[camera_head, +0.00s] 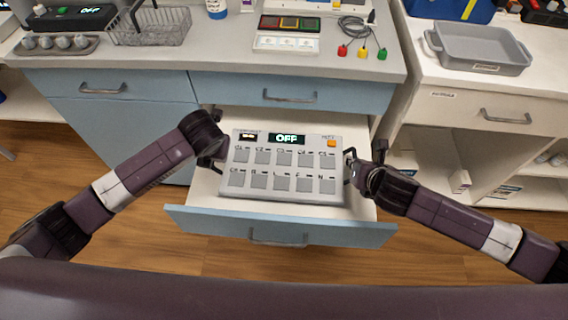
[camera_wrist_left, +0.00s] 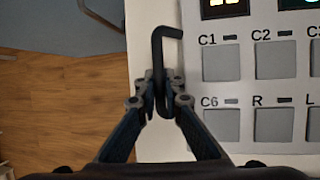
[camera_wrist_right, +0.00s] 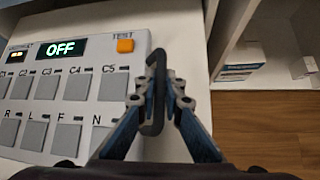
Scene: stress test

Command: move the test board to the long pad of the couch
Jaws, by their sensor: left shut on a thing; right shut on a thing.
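The test board (camera_head: 283,143) is a light grey box with two rows of square pads, an orange TEST button and a display reading OFF. It lies in or just above an open blue-fronted drawer (camera_head: 281,229); I cannot tell if it touches the drawer floor. My left gripper (camera_wrist_left: 160,85) is shut on the board's dark left handle (camera_wrist_left: 160,60). My right gripper (camera_wrist_right: 158,90) is shut on its dark right handle (camera_wrist_right: 157,65). The board also shows in the left wrist view (camera_wrist_left: 247,95) and the right wrist view (camera_wrist_right: 95,85).
A grey tray (camera_head: 478,47) stands on the right cabinet.

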